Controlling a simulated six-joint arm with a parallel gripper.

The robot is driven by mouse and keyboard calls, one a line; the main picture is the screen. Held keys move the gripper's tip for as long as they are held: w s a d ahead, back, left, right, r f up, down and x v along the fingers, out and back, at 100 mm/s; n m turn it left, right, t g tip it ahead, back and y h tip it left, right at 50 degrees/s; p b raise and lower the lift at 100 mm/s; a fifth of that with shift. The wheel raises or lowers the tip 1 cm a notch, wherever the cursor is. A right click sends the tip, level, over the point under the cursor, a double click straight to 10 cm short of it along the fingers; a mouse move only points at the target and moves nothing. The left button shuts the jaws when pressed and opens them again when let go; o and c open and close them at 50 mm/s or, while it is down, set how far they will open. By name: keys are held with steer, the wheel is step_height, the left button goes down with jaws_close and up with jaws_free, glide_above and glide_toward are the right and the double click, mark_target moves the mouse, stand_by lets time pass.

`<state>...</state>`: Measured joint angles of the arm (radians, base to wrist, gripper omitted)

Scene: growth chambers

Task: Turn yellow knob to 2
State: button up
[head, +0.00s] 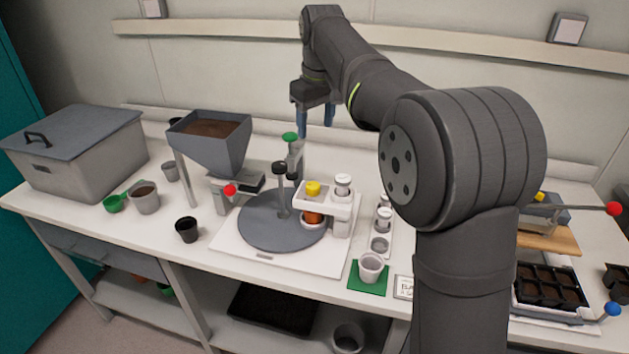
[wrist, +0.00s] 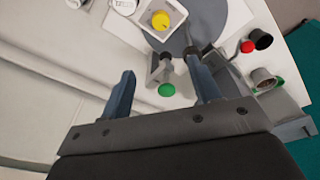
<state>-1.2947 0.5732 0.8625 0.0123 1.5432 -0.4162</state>
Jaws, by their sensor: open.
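The yellow knob (head: 313,187) sits on top of a white block-like housing (head: 318,203) above the right side of the grey turntable. It also shows near the top of the wrist view (wrist: 160,19). A white-capped cylinder (head: 343,183) stands on the same housing, right of the knob. The knob's marks are too small to read. My gripper (head: 314,118) is open and empty, its blue fingers pointing down. It is raised behind the turntable, apart from the knob. In the wrist view my gripper's fingers (wrist: 163,85) are spread with nothing between them.
A green knob (head: 290,136) on a post stands just below my gripper. A black-topped post (head: 279,168) rises from the turntable (head: 262,221). A soil hopper (head: 209,139) with a red-ended lever (head: 230,190) stands left. A white cup (head: 371,267) sits on a green mat at the front.

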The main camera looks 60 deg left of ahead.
steer(key=a+n+h, duration=0.1)
steer(key=a+n, duration=0.1)
steer(key=n, duration=0.4)
steer(key=n+h, duration=0.1)
steer(key=n, duration=0.3)
glide_toward(313, 185)
steer(key=shift+g, duration=0.4)
steer(key=f, duration=0.8)
steer(key=shift+w+f, duration=0.25)
steer(key=shift+f, duration=0.15)
steer(key=c, duration=1)
